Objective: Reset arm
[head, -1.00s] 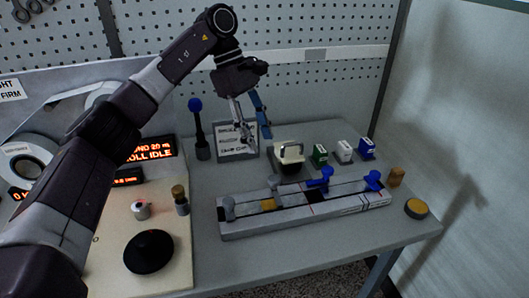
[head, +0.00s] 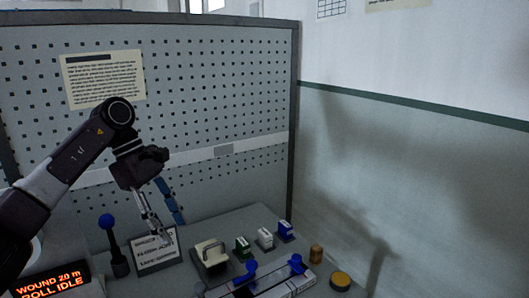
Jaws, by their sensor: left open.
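My left gripper (head: 164,214) is in the head view, at the end of the arm that comes in from the left. It points down, with its two fingers apart and nothing between them. It hangs in front of a small framed sign (head: 155,250) and partly covers it. My right gripper is not in view.
A blue-knobbed lever (head: 112,246) stands left of the sign. A cream-handled block (head: 211,256) and green, white and blue small blocks (head: 265,238) line the table's back. A rail fixture with blue knobs (head: 272,280) lies in front. A pegboard (head: 220,110) rises behind.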

